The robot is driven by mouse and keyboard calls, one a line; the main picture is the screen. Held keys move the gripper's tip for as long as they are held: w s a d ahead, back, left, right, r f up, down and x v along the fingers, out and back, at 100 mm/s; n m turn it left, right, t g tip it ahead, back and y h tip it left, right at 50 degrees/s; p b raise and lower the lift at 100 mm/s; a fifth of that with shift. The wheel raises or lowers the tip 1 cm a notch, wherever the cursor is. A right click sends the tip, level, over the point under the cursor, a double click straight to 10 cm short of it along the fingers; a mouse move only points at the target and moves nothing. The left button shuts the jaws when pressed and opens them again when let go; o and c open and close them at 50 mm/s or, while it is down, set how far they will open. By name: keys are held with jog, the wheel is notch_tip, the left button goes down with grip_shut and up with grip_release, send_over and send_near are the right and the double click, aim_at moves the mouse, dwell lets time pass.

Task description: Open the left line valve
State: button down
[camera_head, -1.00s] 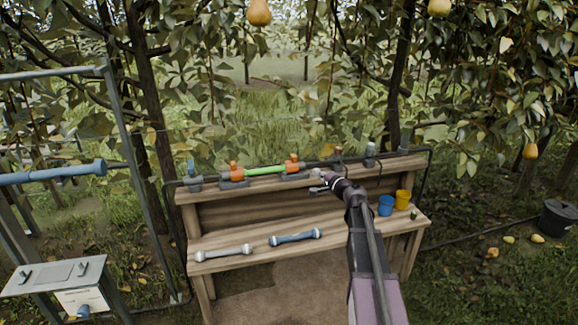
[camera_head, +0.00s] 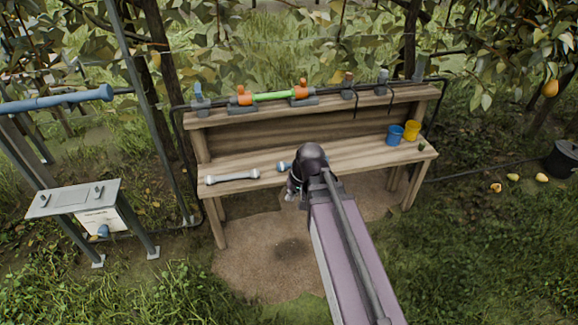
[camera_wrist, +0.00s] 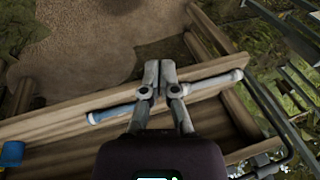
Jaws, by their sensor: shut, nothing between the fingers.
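A valve with an upright blue handle (camera_head: 198,91) sits at the left end of the black line along the bench's upper shelf. To its right the line holds a bright green tube (camera_head: 274,96) between two orange-topped fittings (camera_head: 243,96). My gripper (camera_wrist: 160,66) is shut and empty, its fingers together in the wrist view. In the head view it is mostly hidden by my wrist, at the front edge of the bench and well apart from the valve. The wrist view does not show the valve.
On the lower shelf (camera_head: 350,152) lie a grey-white tube (camera_head: 232,177) and a blue tube (camera_wrist: 113,114), partly hidden by my arm in the head view. Blue (camera_head: 394,135) and yellow cups (camera_head: 411,130) stand at right. A metal stand (camera_head: 75,198) is at left.

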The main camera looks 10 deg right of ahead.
jog(key=s+d+n+g+h, duration=0.1)
jog(key=s+g+h, duration=0.1)
jog(key=s, duration=0.4)
jog(key=shift+d+f+h, duration=0.15)
jog(key=shift+f+h, duration=0.25)
